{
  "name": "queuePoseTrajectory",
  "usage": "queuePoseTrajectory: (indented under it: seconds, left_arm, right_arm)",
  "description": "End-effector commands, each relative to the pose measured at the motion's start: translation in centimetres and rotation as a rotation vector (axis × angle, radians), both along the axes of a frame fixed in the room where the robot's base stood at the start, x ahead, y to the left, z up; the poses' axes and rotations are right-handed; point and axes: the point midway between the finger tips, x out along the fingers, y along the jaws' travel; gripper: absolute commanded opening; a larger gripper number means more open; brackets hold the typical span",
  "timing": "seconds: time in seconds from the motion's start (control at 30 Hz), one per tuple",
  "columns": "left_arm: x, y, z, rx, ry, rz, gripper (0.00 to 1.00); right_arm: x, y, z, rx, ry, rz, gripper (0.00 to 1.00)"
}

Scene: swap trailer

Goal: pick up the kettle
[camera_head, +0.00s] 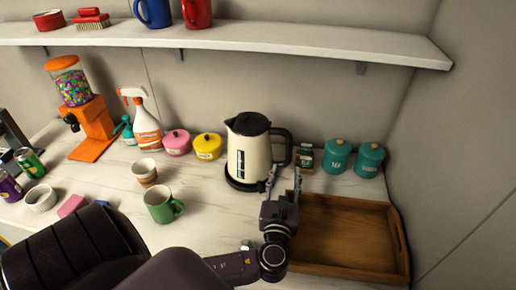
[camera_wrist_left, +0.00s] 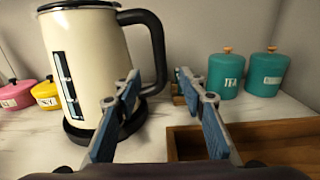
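The cream kettle (camera_head: 254,152) with a black lid, black handle and dark base stands upright on the counter near the back wall. Its handle faces right. It also shows large in the left wrist view (camera_wrist_left: 90,60), with the handle (camera_wrist_left: 158,50) just beyond the fingers. My left gripper (camera_head: 283,184) is open and empty, in front of the kettle and below its handle in the head view. In the left wrist view its two fingers (camera_wrist_left: 155,100) are spread apart, and the left finger overlaps the kettle's lower body. I cannot tell whether it touches. My right gripper is not in view.
A wooden tray (camera_head: 398,262) lies right of the gripper. Teal canisters (camera_head: 337,156) and a small jar (camera_head: 305,157) stand behind it. A green mug (camera_head: 160,205), a cup (camera_head: 145,172) and pink and yellow pots (camera_head: 208,146) are left. A shelf (camera_head: 240,35) runs above.

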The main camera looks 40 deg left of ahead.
Motion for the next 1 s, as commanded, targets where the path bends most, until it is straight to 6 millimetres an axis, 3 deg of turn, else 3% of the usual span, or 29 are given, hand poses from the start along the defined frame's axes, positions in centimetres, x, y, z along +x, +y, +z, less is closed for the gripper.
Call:
queuePoseTrajectory:
  seconds: [0.2, 0.6, 0.93, 1.0]
  left_arm:
    - [1.2, 0.7, -0.1, 0.001, -0.001, 0.000, 0.38]
    - [5.9, 3.7, 0.0, 0.001, -0.001, 0.001, 0.38]
    - [6.4, 4.0, -0.2, -0.001, 0.000, 0.000, 0.38]
    - [6.4, 4.0, -0.2, -0.001, 0.000, 0.000, 0.30]
  right_arm:
    - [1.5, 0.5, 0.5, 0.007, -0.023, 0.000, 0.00]
    - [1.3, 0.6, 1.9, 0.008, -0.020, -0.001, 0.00]
    - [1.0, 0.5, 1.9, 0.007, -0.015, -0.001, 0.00]
    - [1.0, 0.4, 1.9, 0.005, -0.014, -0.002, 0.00]
